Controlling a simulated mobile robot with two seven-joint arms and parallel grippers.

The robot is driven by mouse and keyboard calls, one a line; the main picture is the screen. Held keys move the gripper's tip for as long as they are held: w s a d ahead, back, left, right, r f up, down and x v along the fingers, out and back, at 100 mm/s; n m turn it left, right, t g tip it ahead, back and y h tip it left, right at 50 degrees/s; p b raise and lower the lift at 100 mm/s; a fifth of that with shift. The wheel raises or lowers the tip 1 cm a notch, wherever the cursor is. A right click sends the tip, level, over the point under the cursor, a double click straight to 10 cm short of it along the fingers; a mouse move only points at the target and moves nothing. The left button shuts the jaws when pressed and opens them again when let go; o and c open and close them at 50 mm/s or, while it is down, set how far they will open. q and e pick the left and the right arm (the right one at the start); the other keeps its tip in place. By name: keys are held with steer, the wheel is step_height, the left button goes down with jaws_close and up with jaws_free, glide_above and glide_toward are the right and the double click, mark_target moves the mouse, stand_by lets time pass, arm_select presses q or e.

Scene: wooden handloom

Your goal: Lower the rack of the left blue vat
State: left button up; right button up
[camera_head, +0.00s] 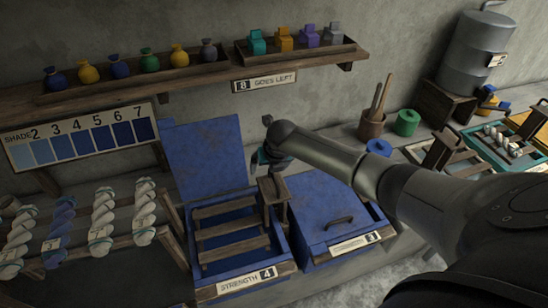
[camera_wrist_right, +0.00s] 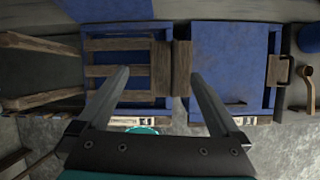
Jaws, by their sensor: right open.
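The left blue vat (camera_head: 183,235) has its blue lid (camera_head: 207,155) standing open at the back and a label reading STRENGTH 4. Its wooden rack (camera_head: 230,228) of slats shows in the opening; its exact height inside is hard to tell. A wooden post with a flat top (camera_head: 274,189) stands at the vat's right side. My right gripper (camera_head: 268,157) is just above and behind that post. In the right wrist view its fingers (camera_wrist_right: 159,72) are spread, with the wooden post top (camera_wrist_right: 161,68) visible between and beyond them. My left gripper is not in view.
The right blue vat (camera_head: 328,205), lid closed with a dark handle and label 3, stands close beside. Yarn skeins (camera_head: 102,217) hang at the left. A shelf (camera_head: 190,75) with pouches runs above. A pot of sticks (camera_head: 371,126) stands behind.

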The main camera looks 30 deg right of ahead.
mark_target(274, 178)
steer(key=shift+w+d+r+n, duration=0.25)
steer(key=shift+w+d, duration=0.1)
steer(key=shift+d, duration=0.3)
steer(key=shift+w+d+r+n, duration=0.25)
steer(key=shift+w+d, duration=0.05)
steer(key=shift+d, duration=0.3)
steer(key=shift+d+f, duration=0.1)
step_height(274, 178, down, 8)
steer(key=b, duration=0.8)
steer(key=shift+f+b, duration=0.2)
steer(key=shift+b, duration=0.1)
steer(key=shift+r, duration=0.15)
steer(key=shift+f, duration=0.35)
steer(key=shift+c, duration=0.2)
jaws_close()
